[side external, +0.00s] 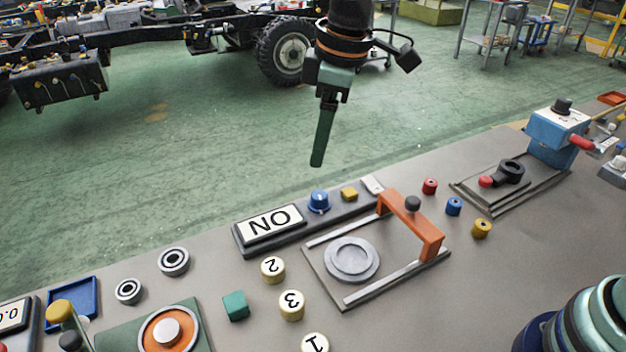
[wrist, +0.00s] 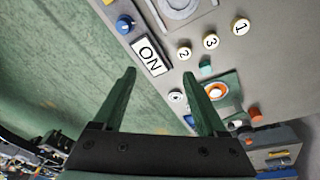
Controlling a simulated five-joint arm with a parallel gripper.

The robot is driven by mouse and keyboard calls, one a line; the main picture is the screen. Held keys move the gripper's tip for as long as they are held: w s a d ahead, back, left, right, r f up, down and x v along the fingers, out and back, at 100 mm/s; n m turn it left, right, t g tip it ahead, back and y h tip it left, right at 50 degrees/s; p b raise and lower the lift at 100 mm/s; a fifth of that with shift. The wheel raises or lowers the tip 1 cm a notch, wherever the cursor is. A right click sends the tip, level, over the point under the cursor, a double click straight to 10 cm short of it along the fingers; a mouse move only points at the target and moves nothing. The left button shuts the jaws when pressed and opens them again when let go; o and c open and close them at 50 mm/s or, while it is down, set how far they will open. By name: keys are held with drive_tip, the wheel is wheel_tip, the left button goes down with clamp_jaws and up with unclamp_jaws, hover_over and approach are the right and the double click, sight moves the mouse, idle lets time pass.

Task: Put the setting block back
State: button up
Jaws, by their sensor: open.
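A small teal block (side external: 236,306), the most block-like loose piece, sits on the grey bench between the numbered buttons and the green plate with the orange dial. It also shows in the wrist view (wrist: 206,61), beyond the right fingertip. My gripper (side external: 317,163) hangs above and behind the bench, over the green floor in the picture, well apart from the block. In the wrist view its two fingers (wrist: 159,73) are spread with nothing between them.
Round buttons marked 2 (side external: 273,269), 3 (side external: 292,304) and 1 (side external: 315,344) lie right of the block. An orange bridge (side external: 412,224) stands over a railed plate. The orange dial (side external: 169,332) and two metal rings (side external: 174,261) are at left. Air around my gripper is clear.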

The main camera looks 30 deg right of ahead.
drive_tip(key=s+d+m+t, duration=0.1)
drive_tip(key=s+d+m, duration=0.2)
drive_tip(key=d, duration=0.4)
drive_tip(key=s+d+m+t, duration=0.1)
drive_tip(key=s+d+m, duration=0.3)
drive_tip(key=d, duration=0.4)
drive_tip(key=s+d+m+t+h, duration=0.1)
drive_tip(key=s+d+m, duration=0.2)
drive_tip(key=d, duration=0.4)
drive_tip(key=shift+s+d+m+t, duration=0.15)
drive_tip(key=shift+s+m+t, duration=0.2)
drive_tip(key=shift+s, duration=0.3)
